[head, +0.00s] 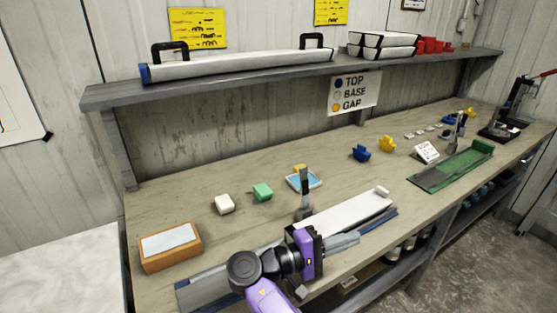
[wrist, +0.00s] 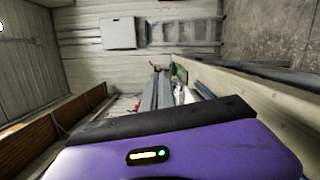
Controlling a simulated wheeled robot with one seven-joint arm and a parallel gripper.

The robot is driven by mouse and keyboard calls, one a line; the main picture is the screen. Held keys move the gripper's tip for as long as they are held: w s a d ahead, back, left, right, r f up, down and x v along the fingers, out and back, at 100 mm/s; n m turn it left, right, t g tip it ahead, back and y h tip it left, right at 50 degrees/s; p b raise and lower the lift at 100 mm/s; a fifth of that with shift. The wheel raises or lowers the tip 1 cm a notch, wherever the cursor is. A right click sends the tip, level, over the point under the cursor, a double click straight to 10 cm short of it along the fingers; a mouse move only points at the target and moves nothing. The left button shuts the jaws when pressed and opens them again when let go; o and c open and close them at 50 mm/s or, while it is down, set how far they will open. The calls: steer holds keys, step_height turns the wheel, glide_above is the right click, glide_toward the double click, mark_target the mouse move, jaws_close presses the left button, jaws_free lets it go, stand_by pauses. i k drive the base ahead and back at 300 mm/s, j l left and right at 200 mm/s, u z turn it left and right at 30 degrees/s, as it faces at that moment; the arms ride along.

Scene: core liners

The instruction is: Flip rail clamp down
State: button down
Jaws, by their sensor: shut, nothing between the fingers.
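A rail with a long white half-round liner (head: 345,213) lies along the front of the bench in the head view. An upright dark grey clamp lever (head: 304,188) stands at the liner's left end, behind my gripper. My gripper (head: 352,238) is shut and empty, its grey fingers pointing right along the rail's front side. The purple gripper body hides part of the rail. In the wrist view the shut grey fingers (wrist: 157,85) show beyond the purple housing. I cannot tell whether the fingers touch the rail, and the clamp cannot be made out there.
White (head: 224,204) and green (head: 262,192) blocks and a blue-lined tray (head: 304,180) sit behind the rail. An orange box (head: 170,247) is at the left. Blue (head: 361,153) and yellow (head: 387,144) pieces and a green rail (head: 450,170) stand right. A shelf (head: 230,78) overhangs the back.

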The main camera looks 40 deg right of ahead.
mark_target(302, 169)
steer(key=i, duration=1.2)
